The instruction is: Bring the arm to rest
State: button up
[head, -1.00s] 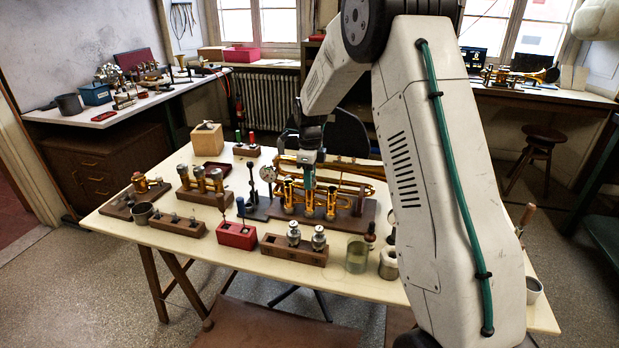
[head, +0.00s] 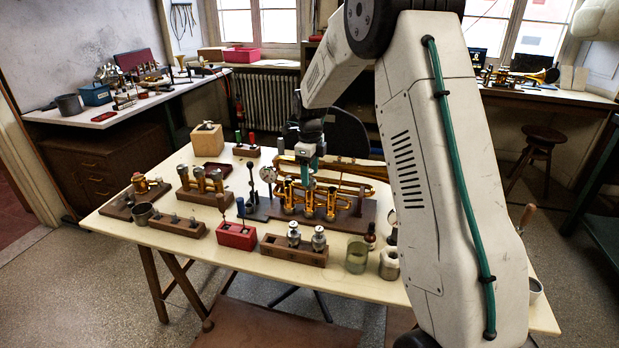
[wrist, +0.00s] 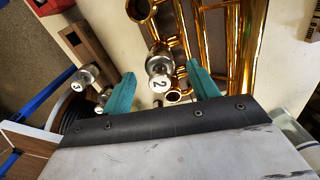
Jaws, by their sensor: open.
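My gripper (head: 306,176) hangs over the brass trumpet (head: 345,170) on its dark wooden board, near the middle of the workbench. In the wrist view my gripper (wrist: 160,72) is open, its two teal fingers spread apart. A silver valve cap marked 2 (wrist: 158,72) shows between the fingers. It looks to be below them and standing in the trumpet's valve section, though I cannot tell the exact gap. Brass tubes (wrist: 218,50) run beside and past the right finger.
A wooden block with two silver valves (head: 290,252) stands in front, and a valve marked 3 (wrist: 80,82) shows left in the wrist view. The floor at left is clear.

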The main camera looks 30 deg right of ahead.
notch_tip(320, 180, up, 6)
jog(key=shift+s+f, duration=0.1)
jog(key=s+a+r+n, duration=0.5)
jog(key=s+r+n, duration=0.15)
jog(key=s, duration=0.35)
jog(key=s+a+r+n, duration=0.4)
jog(key=s+r+n, duration=0.25)
jog(key=s, duration=0.35)
jog(key=s+a+f+n, duration=0.1)
jog(key=s+a+n, duration=0.1)
jog(key=s+n, duration=0.5)
jog(key=s+a+f+n+t, duration=0.1)
jog(key=s+a+n, duration=0.1)
jog(key=s+n, duration=0.6)
jog(key=s, duration=0.6)
jog(key=shift+s+a+f, duration=0.35)
jog(key=shift+a+f, duration=0.05)
